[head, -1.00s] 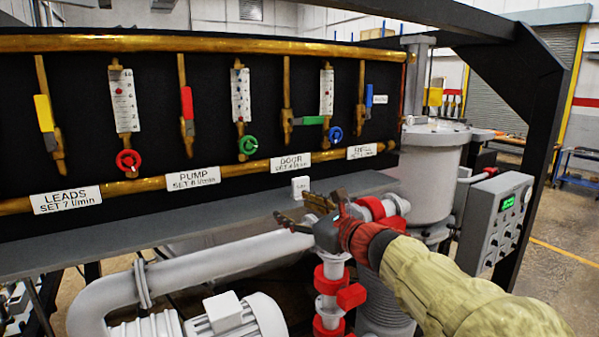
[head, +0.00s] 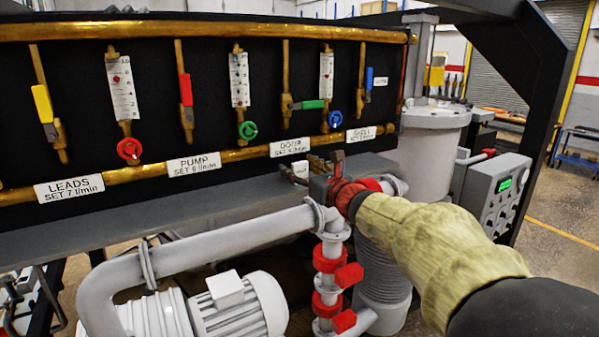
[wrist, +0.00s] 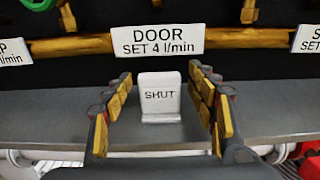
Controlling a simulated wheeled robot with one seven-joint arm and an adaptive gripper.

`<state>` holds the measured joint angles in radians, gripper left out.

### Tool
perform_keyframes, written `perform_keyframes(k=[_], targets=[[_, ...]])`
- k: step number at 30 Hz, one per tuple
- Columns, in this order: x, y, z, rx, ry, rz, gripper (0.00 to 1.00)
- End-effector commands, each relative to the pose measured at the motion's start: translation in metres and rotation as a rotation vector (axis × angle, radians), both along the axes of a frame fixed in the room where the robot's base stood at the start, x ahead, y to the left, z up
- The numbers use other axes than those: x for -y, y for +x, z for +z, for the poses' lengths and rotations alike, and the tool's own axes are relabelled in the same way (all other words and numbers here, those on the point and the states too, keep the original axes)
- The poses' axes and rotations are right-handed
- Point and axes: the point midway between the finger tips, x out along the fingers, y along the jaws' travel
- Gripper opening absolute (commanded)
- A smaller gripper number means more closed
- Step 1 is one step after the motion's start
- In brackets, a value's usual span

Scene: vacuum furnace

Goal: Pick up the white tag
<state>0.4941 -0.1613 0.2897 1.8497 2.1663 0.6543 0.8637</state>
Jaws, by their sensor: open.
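The white tag (wrist: 160,99) stands upright on the grey shelf, reading "SHUT" in the wrist view. My gripper (wrist: 162,110) is open, with its yellow-padded fingers on either side of the tag and a visible gap on each side. In the head view my gripper (head: 312,168) is at the shelf below the DOOR label, and the tag (head: 300,170) is partly hidden behind it.
The grey shelf (head: 130,215) runs below a brass pipe with labels, including the DOOR label (wrist: 156,39) just behind the tag. Valves and flowmeters hang above on a black panel. White pipework (head: 230,237) and a pump motor (head: 240,305) lie below the shelf.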

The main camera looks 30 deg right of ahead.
Motion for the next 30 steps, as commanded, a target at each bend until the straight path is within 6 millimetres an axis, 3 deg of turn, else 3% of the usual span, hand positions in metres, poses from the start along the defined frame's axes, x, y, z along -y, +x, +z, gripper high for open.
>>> perform_keyframes(k=[7, 27, 30], targets=[[0.0000, 0.0006, 0.0000, 0.000, 0.000, 0.000, 0.56], [0.0000, 0.0004, 0.0002, 0.001, 0.000, 0.000, 0.18], [-0.0001, 0.0004, 0.0004, 0.001, 0.000, 0.000, 0.18]])
